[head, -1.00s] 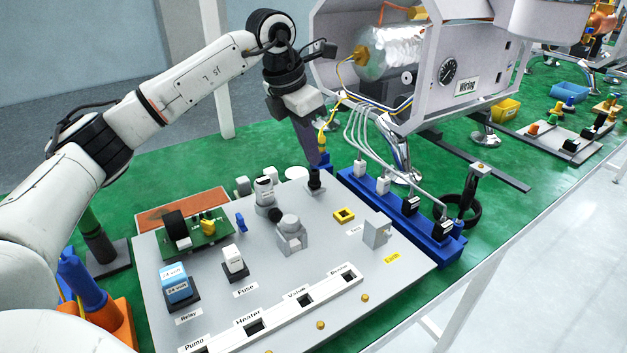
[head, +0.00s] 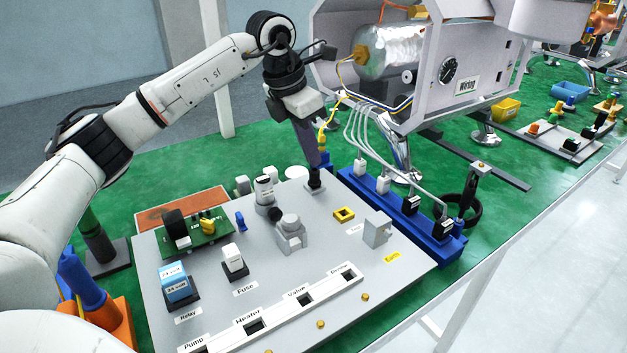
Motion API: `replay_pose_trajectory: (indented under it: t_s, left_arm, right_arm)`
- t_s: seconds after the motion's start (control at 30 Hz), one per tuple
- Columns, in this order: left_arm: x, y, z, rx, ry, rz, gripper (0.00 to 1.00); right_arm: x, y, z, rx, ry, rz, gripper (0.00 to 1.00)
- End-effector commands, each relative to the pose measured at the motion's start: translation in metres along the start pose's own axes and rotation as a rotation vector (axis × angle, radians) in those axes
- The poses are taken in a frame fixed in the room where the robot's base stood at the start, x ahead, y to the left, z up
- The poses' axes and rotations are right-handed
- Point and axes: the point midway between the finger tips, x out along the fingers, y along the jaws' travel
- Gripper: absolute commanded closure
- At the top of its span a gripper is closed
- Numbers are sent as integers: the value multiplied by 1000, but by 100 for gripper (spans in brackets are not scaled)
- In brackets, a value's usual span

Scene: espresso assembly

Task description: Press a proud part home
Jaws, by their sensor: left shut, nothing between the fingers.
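The grey assembly board (head: 215,275) lies on the green bench. My left gripper (head: 316,170) is shut and empty, pointing down over a small dark grey part (head: 315,187) near the board's back edge. Its fingertips appear to touch the top of this part, and they hide that top. I cannot tell how far the part sits into its seat. My right gripper is out of view.
A relay (head: 174,282), a fuse (head: 234,262) and a green circuit board (head: 195,238) stand on the board. A blue connector rail (head: 400,222) with white and black plugs stands behind it. The espresso machine (head: 425,70) is close to my left wrist.

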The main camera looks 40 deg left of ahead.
Motion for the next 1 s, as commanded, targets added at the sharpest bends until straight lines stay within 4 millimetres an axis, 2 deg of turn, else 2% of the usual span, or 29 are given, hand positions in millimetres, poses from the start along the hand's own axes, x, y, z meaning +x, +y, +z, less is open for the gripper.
replay_pose_trajectory:
  t_s: [0.77,1.0]
  left_arm:
    - [21,0,-7,0,3,0,100]
    - [20,0,-7,0,5,-1,100]
  right_arm:
    - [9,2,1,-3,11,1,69]
    - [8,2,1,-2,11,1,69]
